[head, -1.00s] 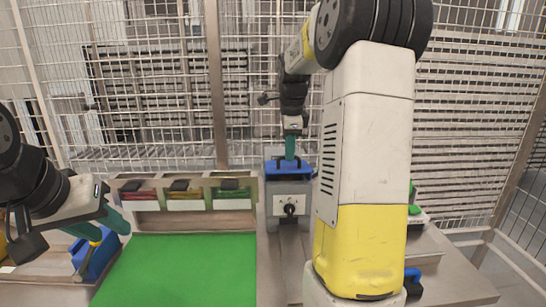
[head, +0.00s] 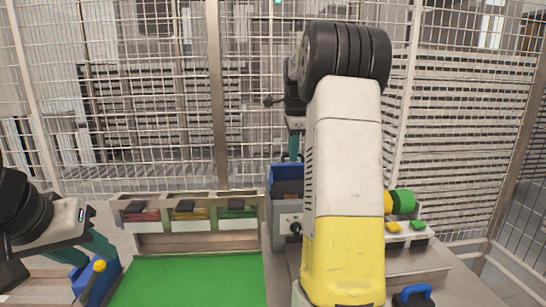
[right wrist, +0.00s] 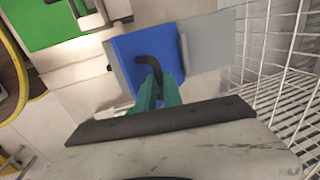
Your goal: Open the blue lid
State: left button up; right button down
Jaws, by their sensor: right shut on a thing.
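The blue lid (head: 286,172) belongs to a grey box (head: 283,218) with a black knob on its front, behind the table's middle. In the head view the lid is tilted up at the back, and a dark opening shows below it. My right gripper (head: 294,156) is at the lid's top. In the right wrist view, its teal fingers (right wrist: 157,90) are shut on the black lid handle (right wrist: 150,63), with the blue lid (right wrist: 130,50) around it. My left gripper (head: 103,248) is at the lower left, away from the box; its finger gap is unclear.
Three bins (head: 188,212) with red, yellow and green contents stand left of the box. A green mat (head: 190,282) lies in front. A blue thing with a yellow knob (head: 99,265) is by my left gripper. Green and yellow parts (head: 402,202) are at right. Wire fencing closes the back.

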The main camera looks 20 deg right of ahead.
jog(key=shift+w, duration=0.5)
jog(key=w+d, duration=0.3)
jog(key=w, duration=0.9)
jog(key=shift+d+r, duration=0.15)
jog(key=shift+r, duration=0.25)
jog(key=shift+w, duration=0.2)
jog(key=c, duration=1.5)
grip_release()
jog(key=shift+f, duration=0.1)
